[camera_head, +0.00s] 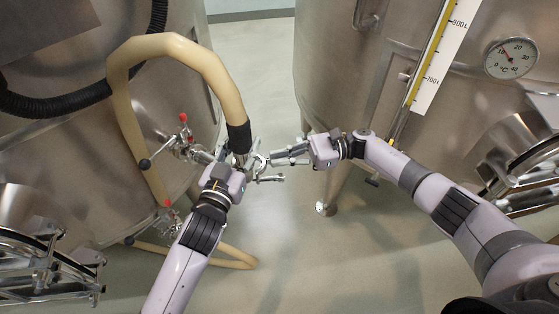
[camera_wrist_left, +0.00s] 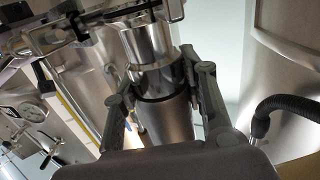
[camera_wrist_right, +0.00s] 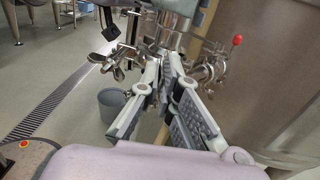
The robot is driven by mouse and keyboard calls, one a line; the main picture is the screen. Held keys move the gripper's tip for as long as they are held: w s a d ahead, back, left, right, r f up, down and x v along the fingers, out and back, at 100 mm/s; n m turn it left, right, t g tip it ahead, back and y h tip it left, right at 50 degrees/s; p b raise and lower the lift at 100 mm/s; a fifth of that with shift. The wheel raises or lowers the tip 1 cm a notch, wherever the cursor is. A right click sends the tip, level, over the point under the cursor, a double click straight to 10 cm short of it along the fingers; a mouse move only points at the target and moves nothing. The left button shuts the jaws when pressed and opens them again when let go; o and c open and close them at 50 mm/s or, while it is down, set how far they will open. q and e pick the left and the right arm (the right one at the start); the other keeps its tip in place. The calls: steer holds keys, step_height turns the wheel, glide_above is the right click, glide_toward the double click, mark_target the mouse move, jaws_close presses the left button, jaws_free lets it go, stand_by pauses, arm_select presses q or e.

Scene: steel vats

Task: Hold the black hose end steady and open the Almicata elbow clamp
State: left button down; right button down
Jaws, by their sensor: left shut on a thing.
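The beige hose ends in a black cuff (camera_head: 239,137) above a steel fitting between the two vats. In the left wrist view, a steel cylinder with a dark band (camera_wrist_left: 165,95) sits between my left gripper's fingers. My left gripper (camera_head: 240,160) is shut on this hose end. A steel clamp (camera_head: 260,161) is just to its right; its wing-like metal parts (camera_wrist_right: 112,60) show in the right wrist view. My right gripper (camera_head: 274,158) reaches in from the right, its fingertips close together at the clamp. Whether they grip a part of it is unclear.
Steel vats stand left (camera_head: 70,150) and right (camera_head: 335,75). Red-tipped valves (camera_head: 183,140) project from the left vat near my left arm. A vat leg (camera_head: 325,208) stands below my right arm. A grey bucket (camera_wrist_right: 112,104) is on the floor.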

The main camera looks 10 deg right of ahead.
steer(key=shift+w+d+n+g, duration=0.2)
steer(key=shift+w+n+g, duration=0.3)
steer(key=shift+n+g, duration=0.45)
steer(key=shift+g, duration=0.55)
steer(key=c, duration=1.8)
jaws_free()
steer(key=shift+w+r, duration=0.1)
step_height(320, 180, up, 10)
steer(key=shift+f, duration=0.1)
steer(key=shift+c, duration=0.6)
